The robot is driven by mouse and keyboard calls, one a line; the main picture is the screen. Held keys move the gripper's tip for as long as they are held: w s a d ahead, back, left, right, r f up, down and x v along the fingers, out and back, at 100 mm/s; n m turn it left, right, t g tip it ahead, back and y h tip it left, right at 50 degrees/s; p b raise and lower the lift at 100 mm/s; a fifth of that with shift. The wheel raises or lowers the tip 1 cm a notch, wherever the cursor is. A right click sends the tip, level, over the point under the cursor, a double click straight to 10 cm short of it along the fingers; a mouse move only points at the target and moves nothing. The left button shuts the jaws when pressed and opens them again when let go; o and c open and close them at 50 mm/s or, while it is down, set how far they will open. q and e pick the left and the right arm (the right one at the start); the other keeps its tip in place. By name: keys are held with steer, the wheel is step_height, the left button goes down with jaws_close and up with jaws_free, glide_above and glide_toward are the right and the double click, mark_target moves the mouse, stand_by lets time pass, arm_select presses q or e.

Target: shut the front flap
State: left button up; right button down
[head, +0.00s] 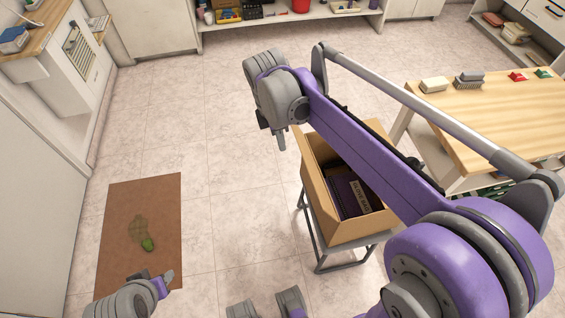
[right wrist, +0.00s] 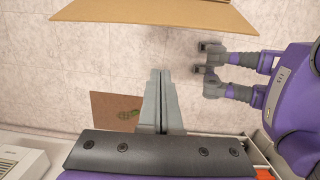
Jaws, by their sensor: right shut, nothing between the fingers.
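An open cardboard box (head: 350,228) stands on a small grey stand (head: 322,262), with dark purple packages (head: 346,193) inside. A cardboard panel (head: 316,180) stands up along its left side; I cannot tell whether it is the front flap. My arm hides the box's far right part. My right gripper (head: 277,140) is shut and empty, above and left of the box's far left corner. In the right wrist view its fingers (right wrist: 157,102) are together, apart from a cardboard edge (right wrist: 160,16) at the top. My left gripper (head: 166,280) is low at the left, far from the box.
A wooden table (head: 490,115) with small items stands to the right of the box. A brown mat (head: 115,240) with a green mark lies on the floor at left. A white shelf (head: 345,22) runs along the back.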

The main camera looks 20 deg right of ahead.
steer(key=d+f, duration=0.4)
steer(key=f, duration=0.4)
steer(key=shift+s+d+b, duration=0.25)
steer(key=shift+d+b, duration=0.1)
steer(key=shift+d, duration=0.05)
